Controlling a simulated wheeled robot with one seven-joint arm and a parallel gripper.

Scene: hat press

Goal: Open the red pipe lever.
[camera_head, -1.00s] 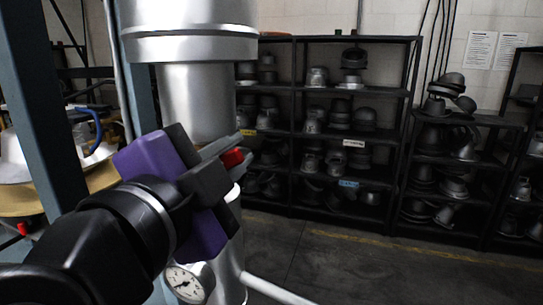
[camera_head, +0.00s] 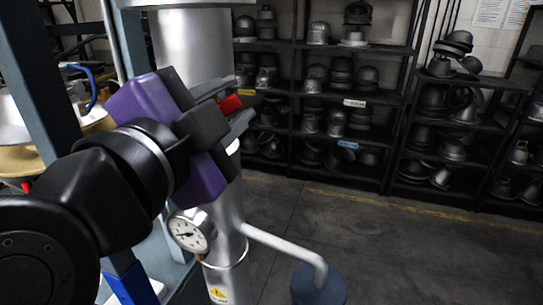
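The red pipe lever (camera_head: 230,104) shows as a short red piece at the vertical silver pipe (camera_head: 195,45), in the upper left of the head view. My gripper (camera_head: 236,104), with a purple and black body and grey fingers, reaches to it from the lower left. The red piece shows between the two fingers, one above and one below. Whether they press on it cannot be told. The rest of the lever and its joint to the pipe are hidden behind my gripper.
A round pressure gauge (camera_head: 188,232) sits on the pipe below my gripper. A white side pipe (camera_head: 285,248) runs to a dark blue round base (camera_head: 318,287). A blue-grey post (camera_head: 45,110) stands at left. Black shelves (camera_head: 345,135) with metal hat moulds stand behind. Floor at right is clear.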

